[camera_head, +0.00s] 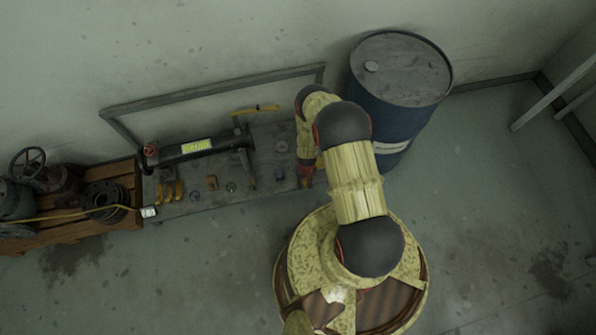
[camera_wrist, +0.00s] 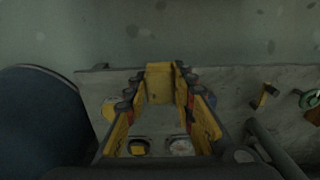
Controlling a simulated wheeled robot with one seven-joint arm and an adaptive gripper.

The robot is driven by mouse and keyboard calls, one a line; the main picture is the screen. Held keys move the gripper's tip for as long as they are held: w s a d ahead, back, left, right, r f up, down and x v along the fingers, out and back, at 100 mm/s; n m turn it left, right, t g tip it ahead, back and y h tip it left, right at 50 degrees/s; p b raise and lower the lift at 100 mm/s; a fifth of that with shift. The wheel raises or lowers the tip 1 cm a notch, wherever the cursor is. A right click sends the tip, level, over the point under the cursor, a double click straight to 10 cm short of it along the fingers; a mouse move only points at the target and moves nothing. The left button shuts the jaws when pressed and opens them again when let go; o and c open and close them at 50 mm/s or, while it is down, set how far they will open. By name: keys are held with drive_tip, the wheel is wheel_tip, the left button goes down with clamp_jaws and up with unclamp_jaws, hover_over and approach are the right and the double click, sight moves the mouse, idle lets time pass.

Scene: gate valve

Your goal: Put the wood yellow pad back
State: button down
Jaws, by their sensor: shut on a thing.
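In the wrist view a small yellow pad (camera_wrist: 159,80) sits between the tips of my gripper (camera_wrist: 160,92). The two yellow and dark fingers close in on it from both sides. The pad appears near the bench's floor-side edge in that picture; I cannot tell its height above the bench. In the head view my gripper (camera_head: 309,176) is over the right end of the grey bench (camera_head: 265,140), left of the blue drum. My arm hides much of it there, and the pad cannot be made out clearly.
The blue drum (camera_head: 398,90) stands right of the bench. A black cylinder (camera_head: 205,147) with a yellow label, yellow fittings (camera_head: 170,190) and small parts lie on the bench. A round dial-like part (camera_wrist: 181,147) shows between my fingers. A wooden pallet (camera_head: 125,168) holds valves at left.

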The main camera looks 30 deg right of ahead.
drive_tip(key=w+d+f+b, duration=0.1)
drive_tip(key=w+f+b, duration=0.2)
drive_tip(key=w, duration=0.1)
drive_tip(key=w+d+f+b, duration=0.1)
drive_tip(key=w+f+b, duration=0.2)
drive_tip(key=w, duration=0.1)
drive_tip(key=w+d+f+b, duration=0.1)
drive_tip(key=w+f+b, duration=0.2)
drive_tip(key=w, duration=0.1)
drive_tip(key=shift+d+f, duration=0.15)
drive_tip(key=shift+w+f+b, duration=0.2)
drive_tip(key=shift+f+b, duration=0.45)
drive_tip(key=shift+f, duration=0.95)
drive_tip(key=shift+f, duration=0.2)
drive_tip(key=c, duration=1.5)
unclamp_jaws()
